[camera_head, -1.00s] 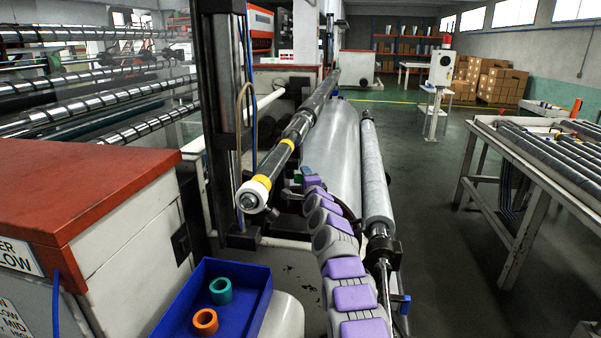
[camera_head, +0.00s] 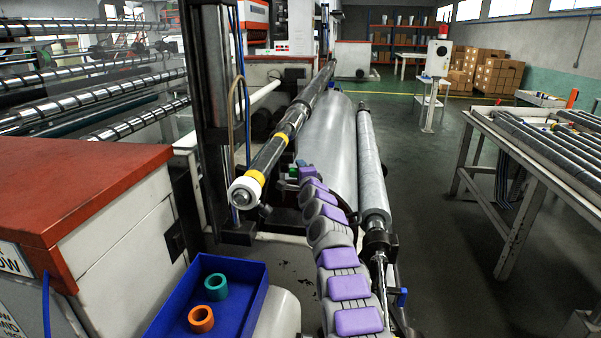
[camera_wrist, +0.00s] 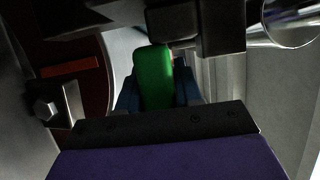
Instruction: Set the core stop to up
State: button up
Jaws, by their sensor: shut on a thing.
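In the wrist view a bright green handle (camera_wrist: 155,80), which I take to be the core stop, stands between the dark blue fingers of my gripper (camera_wrist: 157,92). The fingers are shut on it, one on each side. Its upper end lies by a dark block (camera_wrist: 205,28), and its lower end is hidden behind my gripper's body. In the head view my gripper (camera_head: 300,174) reaches in beside the shaft (camera_head: 270,150) with yellow bands and a white end. The handle is mostly hidden there, so I cannot tell its position clearly.
A large film roll (camera_head: 325,150) and a thinner grey roll (camera_head: 370,175) lie close to the right of my gripper. A blue tray (camera_head: 252,300) with an orange core (camera_head: 201,319) and a teal core (camera_head: 216,286) is at front left. A roller table (camera_head: 540,195) stands right, across open floor.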

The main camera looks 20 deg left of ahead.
jog(key=shift+s+a+f, duration=0.1)
jog(key=shift+s+a, duration=0.1)
jog(key=shift+a, duration=0.15)
grip_shut()
notch_tip(320, 180, up, 5)
jog(key=p, duration=0.5)
jog(key=shift+r, duration=0.2)
jog(key=o, duration=0.6)
grip_release()
jog(key=o, duration=0.4)
jog(key=shift+a+f, duration=0.1)
jog(key=shift+a, duration=0.1)
jog(key=shift+f, duration=0.1)
jog(key=shift+d, duration=0.15)
jog(key=shift+f, duration=0.1)
